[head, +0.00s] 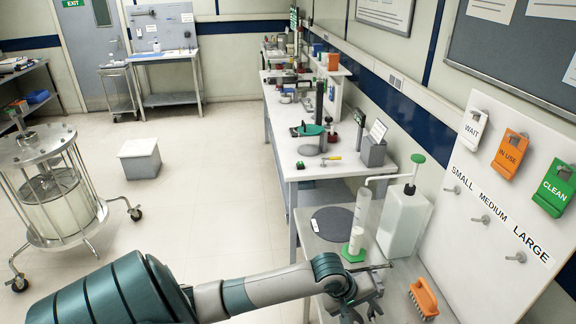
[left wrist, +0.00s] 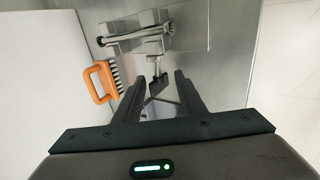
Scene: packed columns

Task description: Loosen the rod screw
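My left gripper (head: 366,292) is at the front edge of the near bench, by a grey metal fitting. In the left wrist view the left gripper (left wrist: 159,80) is open, with its two dark fingers apart. The grey metal fitting (left wrist: 140,38), with a thin rod across it, lies just beyond the fingertips. A small dark piece (left wrist: 156,90) shows between the fingers; I cannot tell whether it is the rod screw or whether a finger touches it. No screw can be made out clearly in the head view. My right gripper is not in view.
An orange brush (head: 424,298) lies to the right of the gripper and shows beside the fitting in the left wrist view (left wrist: 103,82). A white bottle (head: 403,225) and a clear cylinder (head: 360,220) stand behind. A pegboard (head: 500,215) with tags bounds the right.

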